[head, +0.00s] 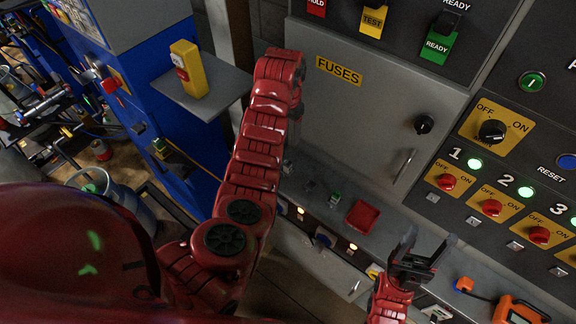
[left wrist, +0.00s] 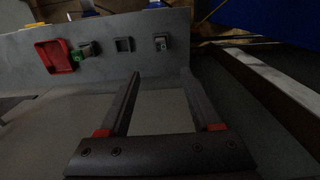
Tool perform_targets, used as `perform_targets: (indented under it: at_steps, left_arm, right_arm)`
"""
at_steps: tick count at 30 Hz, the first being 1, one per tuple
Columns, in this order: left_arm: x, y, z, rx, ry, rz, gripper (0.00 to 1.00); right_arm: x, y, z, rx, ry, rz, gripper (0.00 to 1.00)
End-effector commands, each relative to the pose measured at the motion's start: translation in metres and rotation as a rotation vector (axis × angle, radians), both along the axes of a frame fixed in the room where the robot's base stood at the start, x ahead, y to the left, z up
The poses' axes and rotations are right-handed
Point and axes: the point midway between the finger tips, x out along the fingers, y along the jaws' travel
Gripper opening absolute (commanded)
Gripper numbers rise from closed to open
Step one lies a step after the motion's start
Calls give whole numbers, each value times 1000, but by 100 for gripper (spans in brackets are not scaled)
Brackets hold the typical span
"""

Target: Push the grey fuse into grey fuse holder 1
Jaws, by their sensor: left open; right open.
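My left gripper (left wrist: 160,78) is open and empty in the left wrist view, its two fingers pointing toward the ledge. Beyond them, a small dark holder with a grey piece in it (left wrist: 160,41) stands on the ledge. I cannot tell for sure whether this piece is the grey fuse or how deep it sits. Left of it is a square holder (left wrist: 123,44) that looks empty, then a holder with a green piece (left wrist: 84,52). In the head view my left arm largely hides its own gripper. My right gripper (head: 412,248) is open and empty over the ledge's right part.
A red tray (head: 362,216) lies on the grey ledge right of the green piece (head: 335,199). The grey FUSES cabinet door (head: 350,110) with its handle rises behind. A switch panel (head: 495,190) stands right. An orange meter (head: 515,310) is at lower right.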

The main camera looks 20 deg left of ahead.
Motion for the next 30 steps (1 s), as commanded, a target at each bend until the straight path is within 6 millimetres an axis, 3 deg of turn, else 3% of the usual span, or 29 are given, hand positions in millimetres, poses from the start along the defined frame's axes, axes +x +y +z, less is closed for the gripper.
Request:
perform_targets:
  at_steps: [7,14,16,19,24,30]
  left_arm:
    - [0,2,-30,-1,0,2,65]
    - [1,1,-84,-2,-2,1,65]
    - [0,0,-87,1,2,1,65]
    - [0,0,-102,1,2,1,65]
    - [0,1,-119,1,0,1,65]
    - [0,0,-122,0,-2,1,65]
  right_arm:
    - [0,0,-18,0,0,0,65]
    - [0,0,-64,0,0,0,65]
    - [0,0,-49,0,0,0,65]
    - [0,0,-41,0,-1,0,65]
    - [0,0,-36,0,0,0,65]
    - [0,0,-37,0,0,0,65]
